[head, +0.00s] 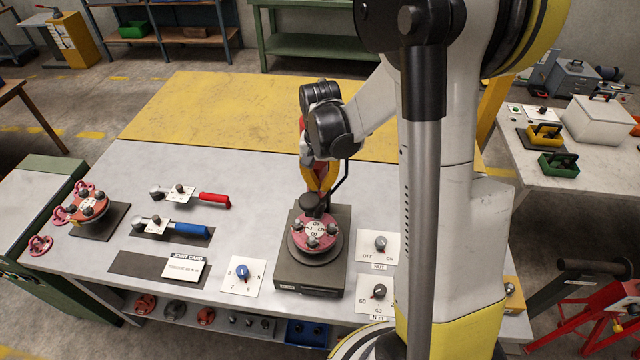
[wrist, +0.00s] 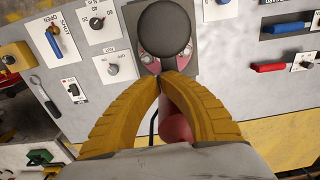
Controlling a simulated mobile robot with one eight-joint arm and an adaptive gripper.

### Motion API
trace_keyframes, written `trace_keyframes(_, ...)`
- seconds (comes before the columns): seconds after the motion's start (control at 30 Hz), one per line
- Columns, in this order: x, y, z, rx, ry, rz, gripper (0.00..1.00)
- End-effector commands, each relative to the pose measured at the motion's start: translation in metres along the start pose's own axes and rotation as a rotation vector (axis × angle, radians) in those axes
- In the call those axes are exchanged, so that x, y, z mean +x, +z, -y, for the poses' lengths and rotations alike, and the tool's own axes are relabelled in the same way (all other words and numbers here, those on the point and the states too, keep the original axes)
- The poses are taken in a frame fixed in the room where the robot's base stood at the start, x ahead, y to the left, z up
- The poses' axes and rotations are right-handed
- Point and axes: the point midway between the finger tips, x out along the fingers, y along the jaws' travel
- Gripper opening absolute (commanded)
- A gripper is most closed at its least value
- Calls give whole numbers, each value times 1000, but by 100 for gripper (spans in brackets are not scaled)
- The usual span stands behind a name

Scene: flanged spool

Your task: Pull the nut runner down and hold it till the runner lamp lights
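A dark round knob-like part (head: 312,203), probably of the nut runner, sits above the pink flanged spool (head: 316,232) on the dark fixture. In the wrist view a dark round head (wrist: 165,30) covers most of the spool. My gripper (head: 318,190) points down just above and behind the dark part. In the wrist view its yellow fingertips (wrist: 164,73) meet beside the head's near edge. A red rounded part (wrist: 176,128) shows between the bowed fingers; I cannot tell whether they touch it. A bent black bar (head: 343,180) stands beside the gripper. I cannot make out a lit runner lamp.
An OFF/ON knob (head: 380,243) and an N m dial (head: 379,291) lie right of the fixture, a blue dial (head: 242,271) left of it. Red (head: 214,200) and blue (head: 192,230) handled tools lie left. The yellow mat (head: 220,110) behind is clear.

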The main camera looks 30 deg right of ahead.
Motion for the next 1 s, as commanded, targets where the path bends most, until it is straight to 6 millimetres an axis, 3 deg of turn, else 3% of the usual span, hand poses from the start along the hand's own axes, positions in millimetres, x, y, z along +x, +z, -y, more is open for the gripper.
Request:
trace_keyframes(0.37, 6, 0, 0, 0, 0, 0, 0)
trace_keyframes(0.73, 56, 0, 0, 0, 1, 0, 0)
trace_keyframes(1.0, 55, 0, 0, 0, 1, 0, 0)
